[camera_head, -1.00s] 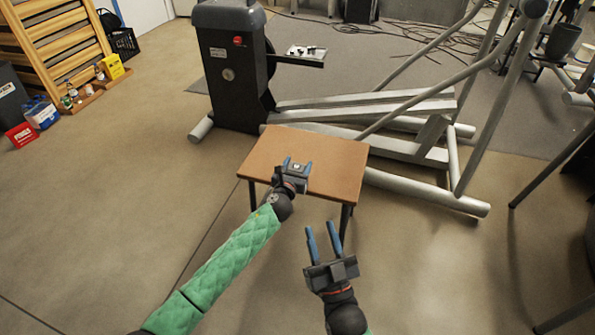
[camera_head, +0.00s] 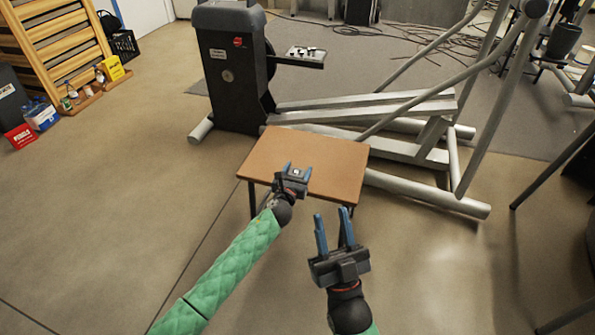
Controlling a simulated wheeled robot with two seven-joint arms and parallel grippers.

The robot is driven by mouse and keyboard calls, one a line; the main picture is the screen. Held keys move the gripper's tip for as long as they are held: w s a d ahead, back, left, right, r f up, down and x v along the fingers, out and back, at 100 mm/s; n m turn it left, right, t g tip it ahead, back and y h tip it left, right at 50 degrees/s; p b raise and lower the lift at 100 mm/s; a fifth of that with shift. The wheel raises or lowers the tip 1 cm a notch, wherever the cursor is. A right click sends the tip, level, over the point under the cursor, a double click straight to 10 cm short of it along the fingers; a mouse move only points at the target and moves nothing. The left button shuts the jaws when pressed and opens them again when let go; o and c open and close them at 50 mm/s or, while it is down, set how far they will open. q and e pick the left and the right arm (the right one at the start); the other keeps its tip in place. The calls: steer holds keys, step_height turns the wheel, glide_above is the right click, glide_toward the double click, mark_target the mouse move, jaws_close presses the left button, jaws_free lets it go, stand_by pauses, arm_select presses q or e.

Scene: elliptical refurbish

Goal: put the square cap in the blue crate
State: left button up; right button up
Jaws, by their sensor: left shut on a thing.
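My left gripper (camera_head: 298,168) is over the near edge of the small brown table. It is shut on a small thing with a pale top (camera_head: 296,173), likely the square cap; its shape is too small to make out. My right gripper (camera_head: 332,213) is lower in the picture, in front of the table. Its blue fingers are apart with nothing between them.
The brown table (camera_head: 330,155) has a bare top. Behind it stands the grey elliptical machine (camera_head: 232,75), with a small tray (camera_head: 318,64) of parts. A red box (camera_head: 20,137), a yellow box (camera_head: 112,68) and a black crate (camera_head: 123,44) are at the left.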

arm_select(q)
steer(key=o, duration=1.4)
